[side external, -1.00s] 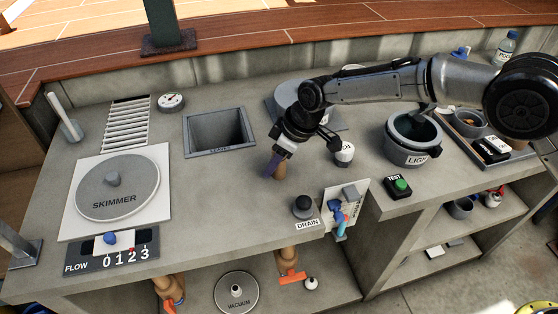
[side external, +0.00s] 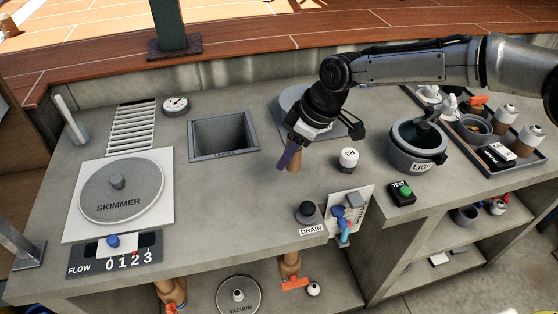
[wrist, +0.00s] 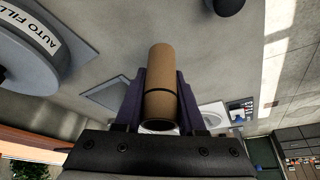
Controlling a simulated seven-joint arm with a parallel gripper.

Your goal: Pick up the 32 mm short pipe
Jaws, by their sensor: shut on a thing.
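The short pipe (wrist: 161,84) is a tan-brown cylinder with a dark band around it. In the wrist view it stands between the two purple fingers of my gripper (wrist: 157,100), which are shut on its sides. Its near end shows a dark hollow. In the side view, the pipe (side external: 294,161) shows below and beside the purple finger of my gripper (side external: 291,155), partly hidden by it. The pipe appears to be held above the grey counter, right of the square skimmer opening; the exact gap beneath it is unclear.
A white capped jar (side external: 348,159) and the black DRAIN knob (side external: 306,211) are nearby. The grey LIGHT pot (side external: 416,150) and the TEST button box (side external: 401,193) are to the right. A tray (side external: 471,144) holds more brown, white-capped pieces. The counter left of the DRAIN knob is clear.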

